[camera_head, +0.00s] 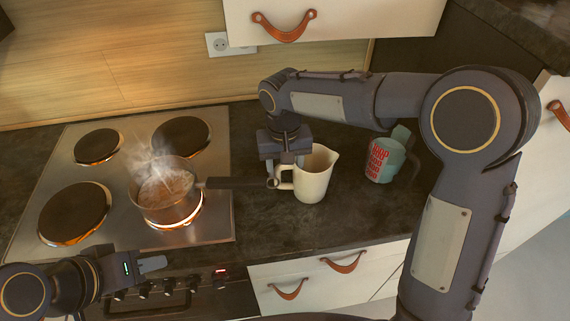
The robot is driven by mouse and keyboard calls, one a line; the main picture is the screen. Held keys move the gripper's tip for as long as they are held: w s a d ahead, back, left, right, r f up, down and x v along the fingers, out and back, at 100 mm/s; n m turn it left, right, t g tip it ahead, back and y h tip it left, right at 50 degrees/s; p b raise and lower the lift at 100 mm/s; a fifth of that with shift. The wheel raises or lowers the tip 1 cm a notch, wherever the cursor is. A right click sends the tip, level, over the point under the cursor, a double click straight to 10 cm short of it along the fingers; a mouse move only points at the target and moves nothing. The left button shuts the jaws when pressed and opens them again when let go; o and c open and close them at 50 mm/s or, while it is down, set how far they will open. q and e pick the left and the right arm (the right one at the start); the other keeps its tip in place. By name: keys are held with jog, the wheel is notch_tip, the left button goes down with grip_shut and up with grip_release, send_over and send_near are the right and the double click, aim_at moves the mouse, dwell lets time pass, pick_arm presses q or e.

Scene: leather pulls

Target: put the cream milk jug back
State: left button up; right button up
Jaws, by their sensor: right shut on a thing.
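The cream milk jug (315,178) stands upright on the dark worktop, or just above it; I cannot tell which. It is to the right of the stove, with its handle to the left and its spout to the right. My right gripper (272,174) points down at the jug's left side and is shut on its handle. The gripper body hides part of the jug's rim. My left gripper (152,264) is low at the left, in front of the stove's front edge and away from the jug. Its finger gap does not show clearly.
A steaming saucepan (168,205) sits on a glowing front burner, its dark handle (235,183) reaching right, close to the jug's handle. A teal measuring cup (385,160) with red lettering stands right of the jug. A cabinet (350,18) hangs above. Worktop (330,225) before the jug is clear.

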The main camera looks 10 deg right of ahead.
jog(key=o, duration=1.3)
jog(key=shift+f, duration=0.1)
jog(key=shift+r, duration=6.15)
